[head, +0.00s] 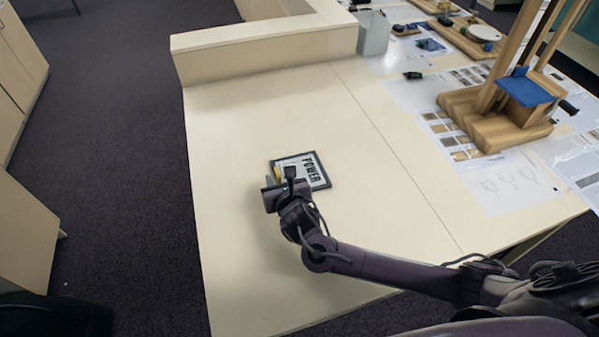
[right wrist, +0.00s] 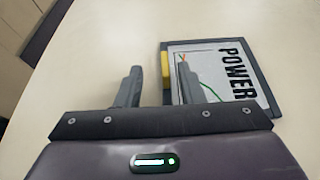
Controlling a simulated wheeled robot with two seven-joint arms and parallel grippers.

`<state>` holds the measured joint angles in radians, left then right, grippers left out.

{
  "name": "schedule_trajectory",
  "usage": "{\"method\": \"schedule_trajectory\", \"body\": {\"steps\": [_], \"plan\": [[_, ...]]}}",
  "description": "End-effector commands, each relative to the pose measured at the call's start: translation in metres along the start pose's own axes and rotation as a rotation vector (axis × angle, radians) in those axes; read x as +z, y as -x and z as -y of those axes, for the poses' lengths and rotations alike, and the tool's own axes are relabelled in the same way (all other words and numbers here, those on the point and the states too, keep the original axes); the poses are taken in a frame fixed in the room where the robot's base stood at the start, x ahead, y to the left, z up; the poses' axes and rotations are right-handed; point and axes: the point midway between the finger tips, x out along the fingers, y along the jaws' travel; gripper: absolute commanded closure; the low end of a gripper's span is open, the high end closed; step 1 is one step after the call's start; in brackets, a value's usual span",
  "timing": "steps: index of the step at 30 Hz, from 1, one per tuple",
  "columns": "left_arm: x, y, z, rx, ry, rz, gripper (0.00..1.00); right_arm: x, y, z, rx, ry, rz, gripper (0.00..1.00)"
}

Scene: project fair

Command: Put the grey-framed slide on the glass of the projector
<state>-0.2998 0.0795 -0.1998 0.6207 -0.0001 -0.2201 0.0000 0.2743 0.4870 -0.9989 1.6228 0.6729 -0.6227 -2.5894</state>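The grey-framed slide (head: 313,170) lies flat on the pale tabletop, with a dark grey frame, a white face lettered "POWER" and a yellow tab on its left side. In the right wrist view the slide (right wrist: 240,97) is at the right, with green and orange lines on its face. My right gripper (head: 277,178) is over its left side. Its fingers (right wrist: 158,78) are apart, the right one overlapping the slide's left part and the left one over bare table; the yellow tab shows between them. Contact cannot be told. I see no projector. My left gripper is out of view.
The pale table (head: 255,120) is clear around the slide, with a raised ledge (head: 265,48) at its back. Dark carpet lies left.

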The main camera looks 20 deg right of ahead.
Motion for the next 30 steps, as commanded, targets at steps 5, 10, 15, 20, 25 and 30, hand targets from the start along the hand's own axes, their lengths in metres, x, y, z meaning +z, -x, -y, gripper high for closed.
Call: {"method": "schedule_trajectory", "body": {"steps": [5,10,15,20,25,30], "plan": [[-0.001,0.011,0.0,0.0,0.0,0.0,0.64,0.003,-0.019,0.004,-0.002,0.0,0.0,0.65],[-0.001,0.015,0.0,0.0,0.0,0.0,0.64,0.001,-0.042,0.006,0.0,-0.001,0.002,0.65],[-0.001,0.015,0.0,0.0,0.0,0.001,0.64,0.0,-0.051,0.006,0.001,-0.001,0.0,0.65],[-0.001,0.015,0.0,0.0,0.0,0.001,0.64,-0.001,-0.051,0.006,0.002,-0.001,0.0,0.65],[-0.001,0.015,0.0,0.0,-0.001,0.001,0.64,-0.001,-0.051,0.006,0.002,-0.001,0.0,0.81],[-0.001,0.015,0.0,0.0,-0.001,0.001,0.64,-0.001,-0.051,0.006,0.001,-0.001,0.0,1.0]]}}
